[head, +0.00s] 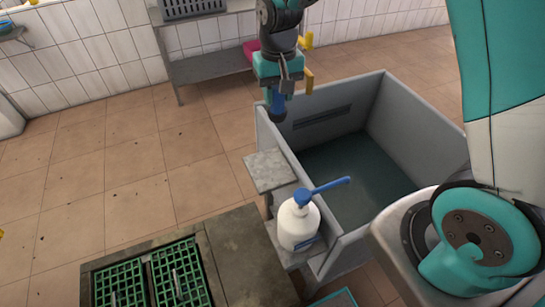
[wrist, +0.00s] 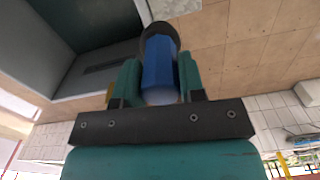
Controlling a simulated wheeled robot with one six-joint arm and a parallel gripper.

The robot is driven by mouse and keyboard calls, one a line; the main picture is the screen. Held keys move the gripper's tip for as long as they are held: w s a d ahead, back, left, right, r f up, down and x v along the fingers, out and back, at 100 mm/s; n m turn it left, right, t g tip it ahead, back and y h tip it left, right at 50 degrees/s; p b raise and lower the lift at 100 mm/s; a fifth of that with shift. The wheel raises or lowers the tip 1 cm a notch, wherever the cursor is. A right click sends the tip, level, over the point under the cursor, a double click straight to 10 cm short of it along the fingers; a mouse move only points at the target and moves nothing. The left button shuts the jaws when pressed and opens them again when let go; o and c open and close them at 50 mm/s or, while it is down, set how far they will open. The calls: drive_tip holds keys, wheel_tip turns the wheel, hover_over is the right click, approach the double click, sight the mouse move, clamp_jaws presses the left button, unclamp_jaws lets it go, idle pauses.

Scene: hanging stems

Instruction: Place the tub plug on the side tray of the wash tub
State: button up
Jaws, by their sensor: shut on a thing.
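The tub plug (head: 277,108) has a blue handle and a dark round base. My gripper (head: 281,88) is shut on its handle and holds it above the far left corner of the wash tub (head: 375,95). In the wrist view the blue handle of the plug (wrist: 158,65) sits between my gripper's two teal fingers (wrist: 158,80), with the dark base beyond. The side tray (head: 268,170) is a grey slab on the tub's left outer side, nearer than the plug. Its visible top is bare. Dark water or a dark floor shows inside the tub.
A white pump bottle (head: 299,226) with a blue spout stands on a lower ledge just in front of the side tray. Green crates (head: 150,280) lie on a worktop at the front left. A bench (head: 208,66) with a grey basket stands at the back wall. Tiled floor is open at left.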

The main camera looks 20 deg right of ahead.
sight(270, 113)
drive_tip(key=shift+s+a+r+n, duration=0.2)
drive_tip(key=shift+a+r+n, duration=0.2)
drive_tip(key=shift+a+r, duration=0.7)
drive_tip(key=f+p, duration=0.2)
drive_tip(key=f, duration=0.4)
drive_tip(key=f+p, duration=0.2)
drive_tip(key=f, duration=0.4)
drive_tip(key=f+p, duration=0.1)
drive_tip(key=f, duration=0.6)
drive_tip(key=shift+s+a+p, duration=0.1)
drive_tip(key=shift+a+p, duration=0.2)
drive_tip(key=shift+p, duration=0.1)
drive_tip(key=shift+f, duration=0.3)
drive_tip(key=shift+f, duration=0.25)
drive_tip(key=o, duration=0.9)
drive_tip(key=shift+c, duration=0.2)
drive_tip(key=shift+r, duration=0.1)
